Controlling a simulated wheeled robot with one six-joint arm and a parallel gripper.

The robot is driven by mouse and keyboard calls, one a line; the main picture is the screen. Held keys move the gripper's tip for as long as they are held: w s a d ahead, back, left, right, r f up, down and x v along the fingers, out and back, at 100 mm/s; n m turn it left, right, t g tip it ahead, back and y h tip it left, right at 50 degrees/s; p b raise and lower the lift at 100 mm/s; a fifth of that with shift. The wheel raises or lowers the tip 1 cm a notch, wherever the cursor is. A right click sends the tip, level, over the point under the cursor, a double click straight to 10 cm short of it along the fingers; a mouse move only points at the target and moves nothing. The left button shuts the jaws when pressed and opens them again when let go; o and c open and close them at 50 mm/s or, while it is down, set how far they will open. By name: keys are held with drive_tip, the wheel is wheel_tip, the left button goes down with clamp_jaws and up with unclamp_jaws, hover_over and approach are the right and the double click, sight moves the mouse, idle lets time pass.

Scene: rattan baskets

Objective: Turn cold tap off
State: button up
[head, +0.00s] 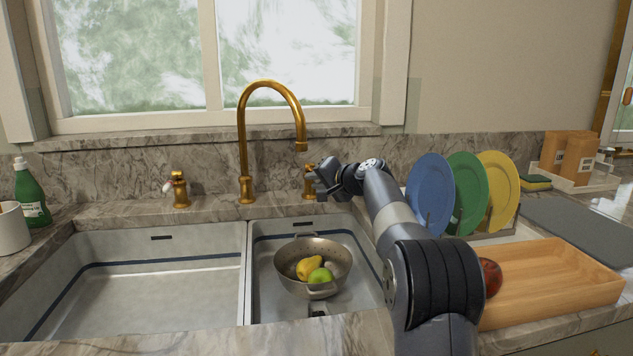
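A gold gooseneck faucet (243,150) rises behind the sink, its spout over the right basin. No water stream shows below it. A gold tap handle with a pale lever (179,188) stands left of the faucet. A second gold tap handle (309,183) stands to the right. Which one is cold cannot be read. My gripper (322,182) is at the right handle, overlapping it in the picture. Its fingers are small and partly hidden, so I cannot tell whether they are open or touch the handle.
The right basin (268,231) holds a metal colander (290,285) with a yellow fruit and a green one. Blue, green and yellow plates (429,190) stand in a rack at right. A wooden tray (545,278) with a red apple lies nearer. The left basin (150,290) is empty.

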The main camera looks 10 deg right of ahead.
drive_tip(key=o, duration=0.4)
drive_tip(key=v, duration=1)
drive_tip(key=shift+s+d+b, duration=0.2)
drive_tip(key=shift+s+b, duration=0.15)
drive_tip(key=shift+b, duration=0.05)
drive_tip(key=shift+w, duration=0.1)
drive_tip(key=x, duration=1)
drive_tip(key=shift+w+a+p, duration=0.25)
drive_tip(key=shift+w+p, duration=0.1)
drive_tip(key=shift+p, duration=0.05)
drive_tip(key=shift+s, duration=0.1)
drive_tip(key=shift+s+d, duration=0.1)
